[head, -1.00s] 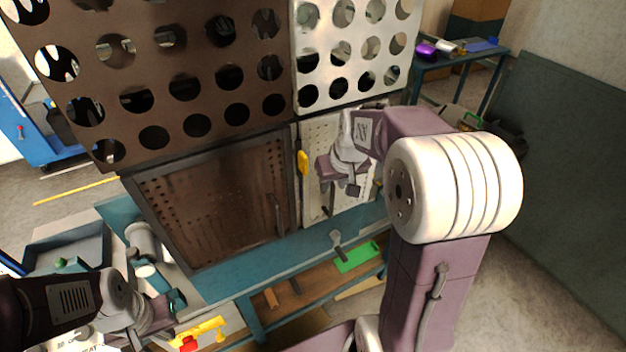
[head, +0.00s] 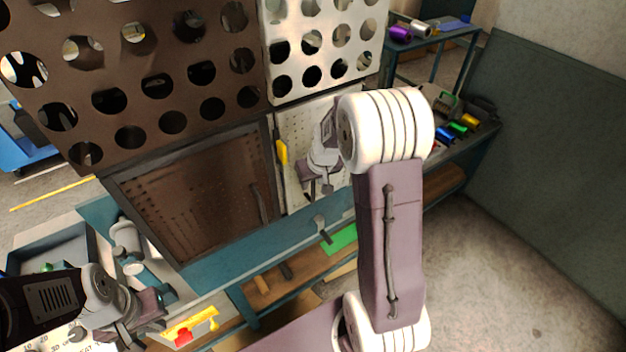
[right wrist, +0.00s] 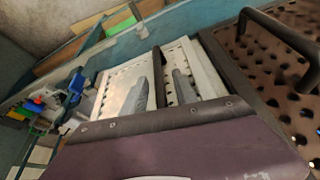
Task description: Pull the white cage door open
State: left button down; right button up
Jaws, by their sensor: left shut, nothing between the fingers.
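The white cage door (head: 295,128) is a pale perforated panel right of the brown cage door (head: 205,195). It looks closed in its frame, partly hidden by my right arm. My right gripper (head: 319,188) is in front of its lower part. In the right wrist view the two grey fingers (right wrist: 160,92) are apart, with a dark upright handle bar (right wrist: 158,68) between them; I cannot tell whether they touch it. My left gripper (head: 152,308) is shut and empty at the lower left, above the bench.
A yellow piece (head: 281,152) sits at the edge between the doors. The brown door has its own handle (head: 261,204). A green pad (head: 342,239) lies on the shelf below. Several coloured spools stand on the bench at right (head: 458,128). Floor is free at lower right.

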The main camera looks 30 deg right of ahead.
grip_shut()
dwell(1.4)
